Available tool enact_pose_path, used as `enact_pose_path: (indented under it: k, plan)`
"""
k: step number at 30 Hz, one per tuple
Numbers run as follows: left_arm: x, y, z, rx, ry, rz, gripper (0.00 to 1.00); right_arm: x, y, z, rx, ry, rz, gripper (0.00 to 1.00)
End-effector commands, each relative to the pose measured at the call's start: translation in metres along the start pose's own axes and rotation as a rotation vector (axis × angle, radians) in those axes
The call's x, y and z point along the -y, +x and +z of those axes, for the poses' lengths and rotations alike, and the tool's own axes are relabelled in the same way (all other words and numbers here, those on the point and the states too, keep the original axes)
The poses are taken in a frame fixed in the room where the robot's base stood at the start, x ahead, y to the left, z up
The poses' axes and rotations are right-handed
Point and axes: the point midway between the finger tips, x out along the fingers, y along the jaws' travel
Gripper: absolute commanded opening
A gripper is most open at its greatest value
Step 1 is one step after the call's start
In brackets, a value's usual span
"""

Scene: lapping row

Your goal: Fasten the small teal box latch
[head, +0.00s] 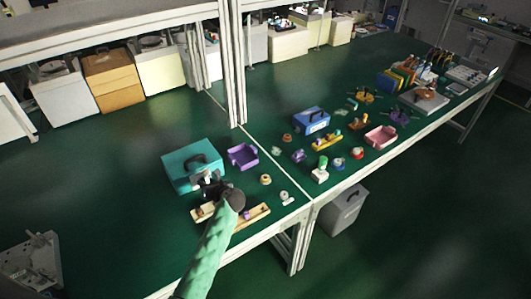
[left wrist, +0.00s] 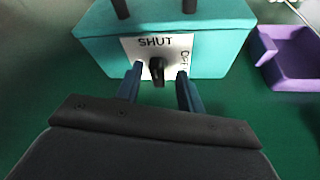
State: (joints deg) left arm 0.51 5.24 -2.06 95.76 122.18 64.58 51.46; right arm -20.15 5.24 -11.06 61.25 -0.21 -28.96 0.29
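The small teal box (head: 186,160) sits on the green bench top, with a dark handle on top. In the left wrist view its front (left wrist: 100,52) carries a white plate (left wrist: 130,47) marked "SHUT" above and a second, sideways word at the right, partly hidden. A dark latch knob (left wrist: 157,70) sticks out of the plate and points downward. My left gripper (left wrist: 157,88) is open, its two blue fingers on either side of the knob with gaps; it also shows in the head view (head: 208,186). My right gripper is not in view.
A purple tray (head: 243,157) stands just right of the teal box. A pale wooden rack (head: 251,217) lies in front, beneath my left arm. Several small parts, a blue box (head: 311,121) and a pink tray (head: 381,137) are farther right. The bench left of the box is clear.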

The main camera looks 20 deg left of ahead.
Motion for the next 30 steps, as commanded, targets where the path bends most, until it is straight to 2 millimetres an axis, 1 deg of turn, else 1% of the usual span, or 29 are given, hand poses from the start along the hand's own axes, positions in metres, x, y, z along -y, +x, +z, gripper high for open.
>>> enact_pose_path:
  k: [1, 8, 16, 18, 23, 30]
  plan:
    - [0.001, -0.004, -0.004, -0.002, -0.003, -0.001, 0.38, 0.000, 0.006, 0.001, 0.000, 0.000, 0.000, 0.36]
    - [0.001, -0.031, -0.005, -0.002, -0.003, 0.000, 0.38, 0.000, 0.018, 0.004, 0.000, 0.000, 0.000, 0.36]
    - [0.001, -0.067, -0.004, -0.002, -0.003, -0.001, 0.38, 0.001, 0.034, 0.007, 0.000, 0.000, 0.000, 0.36]
    - [0.003, -0.068, 0.007, 0.038, 0.021, -0.018, 0.38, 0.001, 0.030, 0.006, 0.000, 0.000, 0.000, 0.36]
    - [0.011, -0.071, 0.027, 0.139, 0.084, -0.063, 0.38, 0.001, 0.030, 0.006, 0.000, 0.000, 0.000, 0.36]
    - [0.024, -0.081, 0.061, 0.311, 0.186, -0.120, 0.38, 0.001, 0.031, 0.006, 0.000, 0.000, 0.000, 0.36]
